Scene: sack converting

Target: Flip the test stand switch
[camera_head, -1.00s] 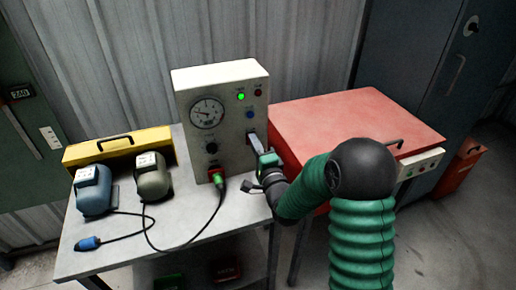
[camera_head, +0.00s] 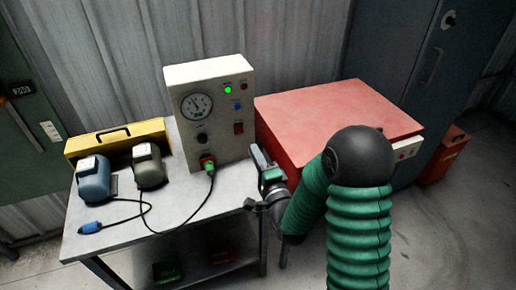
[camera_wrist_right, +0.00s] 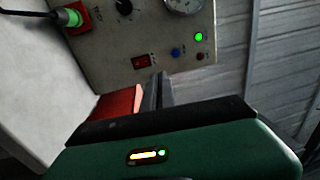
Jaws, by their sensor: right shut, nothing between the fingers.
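The test stand (camera_head: 218,143) is a cream box standing upright on the grey table, with a gauge, a knob, lamps and a green plug in a red socket. Its red rocker switch (camera_head: 238,128) sits at the lower right of the panel. The switch also shows in the right wrist view (camera_wrist_right: 141,62), with the green lamp (camera_wrist_right: 198,37) lit nearby. My right gripper (camera_head: 257,152) is shut and empty, to the right of the stand and apart from the switch. Its fingers (camera_wrist_right: 158,88) point toward the panel in the right wrist view. My left gripper is out of view.
A blue motor (camera_head: 93,181) and an olive motor (camera_head: 148,167) stand on the table (camera_head: 185,205) before a yellow case (camera_head: 117,139). A black cable lies across the tabletop. A red-topped cabinet (camera_head: 335,112) stands close on the right, behind my right arm.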

